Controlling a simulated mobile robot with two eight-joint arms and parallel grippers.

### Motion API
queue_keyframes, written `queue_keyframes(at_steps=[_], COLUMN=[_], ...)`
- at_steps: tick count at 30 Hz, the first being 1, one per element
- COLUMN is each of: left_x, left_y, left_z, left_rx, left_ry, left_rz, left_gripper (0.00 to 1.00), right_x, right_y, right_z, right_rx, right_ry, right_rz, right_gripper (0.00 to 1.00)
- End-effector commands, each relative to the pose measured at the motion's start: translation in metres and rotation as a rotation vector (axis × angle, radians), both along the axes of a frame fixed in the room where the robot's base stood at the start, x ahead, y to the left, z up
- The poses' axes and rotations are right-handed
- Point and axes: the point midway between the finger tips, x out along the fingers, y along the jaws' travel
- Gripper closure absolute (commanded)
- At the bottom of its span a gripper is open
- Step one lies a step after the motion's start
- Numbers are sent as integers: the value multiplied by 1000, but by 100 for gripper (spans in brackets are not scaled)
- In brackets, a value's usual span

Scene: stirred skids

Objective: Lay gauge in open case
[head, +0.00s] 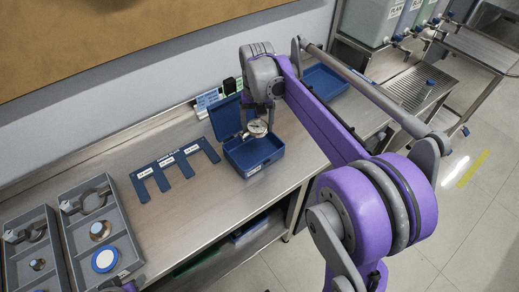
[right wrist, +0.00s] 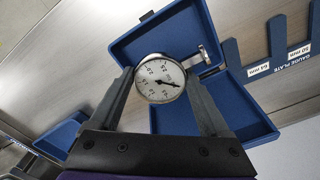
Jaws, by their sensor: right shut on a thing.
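The gauge (head: 257,128), a round white dial with a metal stem, is held by my right gripper (head: 260,112). In the right wrist view the dial (right wrist: 160,78) sits between the two fingers of my right gripper (right wrist: 162,95), its stem pointing right. The open blue case (head: 262,155) stands on the bench under the gauge, its lid (head: 226,117) raised at the back left.
A blue slotted gauge plate (head: 143,180) lies left of the case. Two grey trays (head: 133,258) with tools and round parts are at the far left. A blue bin (head: 326,82) lies behind my right arm. Bare bench lies in front of the plate.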

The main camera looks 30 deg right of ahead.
Motion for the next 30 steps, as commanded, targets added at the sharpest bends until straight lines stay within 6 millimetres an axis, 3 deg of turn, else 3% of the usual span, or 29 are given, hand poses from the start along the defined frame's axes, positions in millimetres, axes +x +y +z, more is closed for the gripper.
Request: queue_keyframes(at_steps=[9,19,30], left_x=[-1,-2,-2], left_y=[0,0,0], left_z=[-4,-6,-7], left_rx=[0,0,0], left_ry=[2,3,4], left_rz=[0,0,0], left_gripper=[50,50,50], right_x=[0,0,0], right_y=[0,0,0], right_z=[-53,-91,-99], right_rx=[0,0,0], right_ry=[0,0,0], right_rz=[0,-1,-1], right_gripper=[82,82,82])
